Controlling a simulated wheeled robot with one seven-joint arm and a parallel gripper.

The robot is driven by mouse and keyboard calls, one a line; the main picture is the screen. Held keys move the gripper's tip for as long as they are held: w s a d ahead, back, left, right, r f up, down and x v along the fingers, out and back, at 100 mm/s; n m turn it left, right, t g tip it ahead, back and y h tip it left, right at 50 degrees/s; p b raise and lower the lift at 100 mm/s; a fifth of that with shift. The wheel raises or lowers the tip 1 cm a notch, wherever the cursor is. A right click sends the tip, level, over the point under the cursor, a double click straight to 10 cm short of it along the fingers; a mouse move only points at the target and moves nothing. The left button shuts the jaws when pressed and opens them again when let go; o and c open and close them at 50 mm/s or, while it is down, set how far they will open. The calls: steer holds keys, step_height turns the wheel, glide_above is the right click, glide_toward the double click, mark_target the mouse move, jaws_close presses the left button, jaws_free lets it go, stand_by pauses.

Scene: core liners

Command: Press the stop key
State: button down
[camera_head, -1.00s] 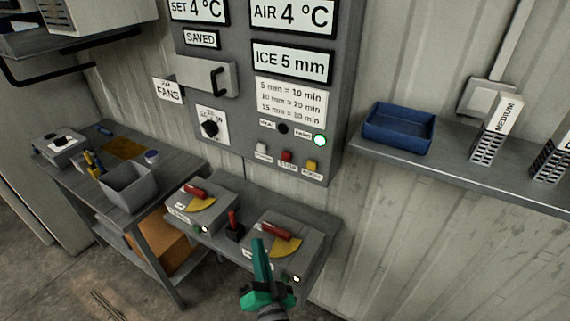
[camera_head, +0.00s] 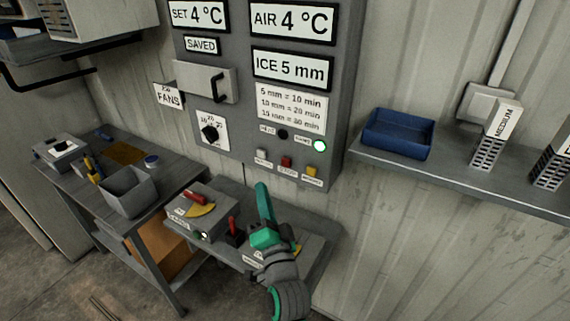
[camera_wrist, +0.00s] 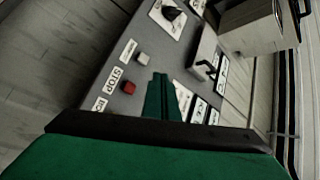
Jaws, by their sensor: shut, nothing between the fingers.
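The stop key is a small red button (camera_head: 286,162) low on the grey control panel (camera_head: 240,130), between a white key (camera_head: 262,154) and a yellow key (camera_head: 312,172). In the wrist view the red stop key (camera_wrist: 128,87) sits beside its "STOP" label (camera_wrist: 117,78). My gripper (camera_head: 263,187) is green, shut and empty, pointing up below the panel keys. In the wrist view its closed fingertips (camera_wrist: 160,82) show just right of the red key. The gap between fingertips and panel cannot be judged exactly, but they look apart from the key.
Below the panel, a shelf holds a grey box with a red lever (camera_head: 195,197); my arm partly hides a second one. A green lamp (camera_head: 319,145) glows on the panel. A blue tray (camera_head: 398,135) stands on the right shelf, and a grey bin (camera_head: 128,190) on the left bench.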

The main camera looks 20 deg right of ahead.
mark_target(281, 161)
steer(key=w+d, duration=0.5)
steer(key=d, duration=0.1)
steer(key=shift+w+d, duration=0.15)
steer(key=shift+d, duration=0.25)
stand_by(2.0)
steer(key=shift+w+d, duration=0.3)
steer(key=shift+d, duration=0.05)
steer(key=shift+w+d, duration=0.3)
steer(key=shift+d, duration=0.15)
stand_by(1.0)
steer(key=shift+s+a, duration=0.6)
steer(key=shift+a, duration=0.2)
steer(key=shift+s+a, duration=0.8)
steer(key=shift+a, duration=0.2)
steer(key=shift+s+a, duration=0.75)
steer(key=shift+a, duration=0.2)
